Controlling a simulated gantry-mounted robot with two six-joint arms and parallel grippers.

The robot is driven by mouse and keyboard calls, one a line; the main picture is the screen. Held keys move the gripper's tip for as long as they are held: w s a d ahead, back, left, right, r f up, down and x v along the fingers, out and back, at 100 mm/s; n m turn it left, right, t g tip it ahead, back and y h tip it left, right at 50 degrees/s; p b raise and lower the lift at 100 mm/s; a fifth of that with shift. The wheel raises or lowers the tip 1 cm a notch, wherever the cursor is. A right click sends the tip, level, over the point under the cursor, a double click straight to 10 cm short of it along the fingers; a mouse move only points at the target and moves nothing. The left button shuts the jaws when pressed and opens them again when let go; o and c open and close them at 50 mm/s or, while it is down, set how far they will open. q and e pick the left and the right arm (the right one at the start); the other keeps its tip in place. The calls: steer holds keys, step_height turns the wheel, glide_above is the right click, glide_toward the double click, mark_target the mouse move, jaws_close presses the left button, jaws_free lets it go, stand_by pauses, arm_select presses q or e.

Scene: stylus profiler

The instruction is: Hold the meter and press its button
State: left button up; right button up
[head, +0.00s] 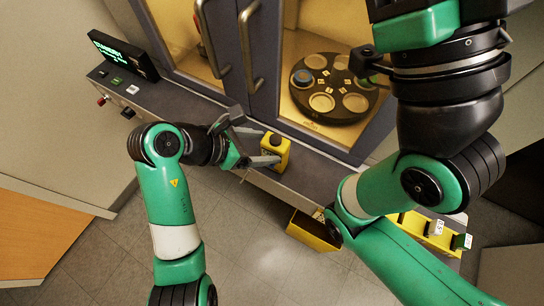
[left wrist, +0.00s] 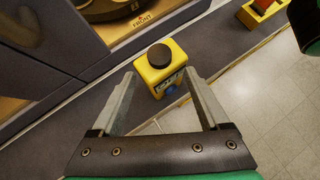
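The meter (head: 275,153) is a small yellow box with a round black cap on top, on the grey ledge in front of the cabinet. In the left wrist view, the meter (left wrist: 162,70) has a small display and a blue button (left wrist: 171,90) on its side facing my gripper. My left gripper (head: 259,141) is open. Its two grey fingers point at the meter, one towards each side, and I see no clear grip; whether either finger touches it I cannot tell. My right arm fills the right of the head view; its fingers cannot be made out clearly.
Behind glass doors with grey handles (head: 249,50) is a dark round turntable (head: 334,112) holding several discs. A black display (head: 123,55) stands at the ledge's left end near small switches. A yellow bin (head: 313,231) and a yellow rack (head: 421,232) are at the front right.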

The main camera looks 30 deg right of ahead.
arm_select(q)
steer(key=shift+d+f, duration=0.4)
steer(key=shift+d, duration=0.05)
steer(key=shift+p, duration=0.45)
jaws_close()
stand_by(0.4)
stand_by(1.0)
